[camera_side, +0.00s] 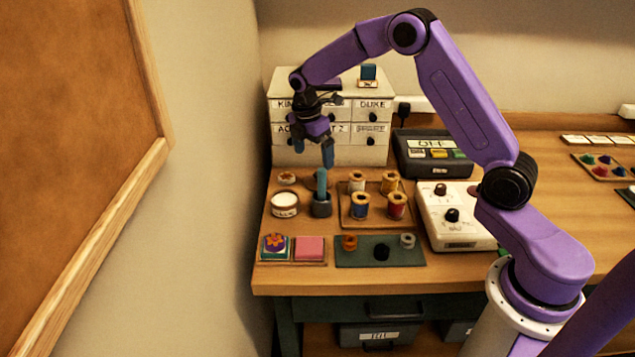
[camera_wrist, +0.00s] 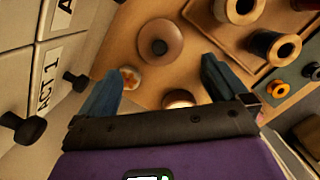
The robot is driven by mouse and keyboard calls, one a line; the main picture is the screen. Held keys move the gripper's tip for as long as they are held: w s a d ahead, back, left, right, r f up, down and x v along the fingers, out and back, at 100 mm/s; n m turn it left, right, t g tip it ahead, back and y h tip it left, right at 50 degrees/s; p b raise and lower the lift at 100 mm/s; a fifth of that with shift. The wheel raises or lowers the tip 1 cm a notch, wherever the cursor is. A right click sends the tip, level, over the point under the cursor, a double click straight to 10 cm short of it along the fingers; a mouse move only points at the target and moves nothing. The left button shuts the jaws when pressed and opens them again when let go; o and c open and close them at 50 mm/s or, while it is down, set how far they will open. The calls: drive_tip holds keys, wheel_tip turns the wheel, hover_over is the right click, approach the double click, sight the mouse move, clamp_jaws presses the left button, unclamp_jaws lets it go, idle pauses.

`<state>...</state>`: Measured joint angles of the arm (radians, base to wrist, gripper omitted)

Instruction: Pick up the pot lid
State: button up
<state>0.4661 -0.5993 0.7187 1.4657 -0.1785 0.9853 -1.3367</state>
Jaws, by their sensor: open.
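A brown round disc with a dark raised centre, which looks like the pot lid (camera_wrist: 148,30), lies on the table in the wrist view, just beyond and between my fingertips. I cannot clearly match it to a shape in the side view. My gripper (camera_side: 313,154) is open and empty, pointing down above the back left of the table in the side view. Its two blue fingers stand apart, and it also shows in the wrist view (camera_wrist: 160,68). A dark pot (camera_side: 321,208) with a teal upright piece stands below it in the side view.
A white round jar (camera_side: 284,207) and a small disc (camera_side: 287,178) sit at left. A tray of thread spools (camera_side: 360,207) stands at right. A drawer cabinet (camera_side: 285,155) rises close behind my gripper. Colored pads (camera_side: 309,249) and a green mat (camera_side: 365,259) lie in front.

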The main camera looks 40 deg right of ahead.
drive_tip(key=f, duration=0.2)
drive_tip(key=d+f, duration=0.1)
drive_tip(key=f, duration=0.5)
drive_tip(key=shift+d, duration=0.2)
drive_tip(key=c, duration=1)
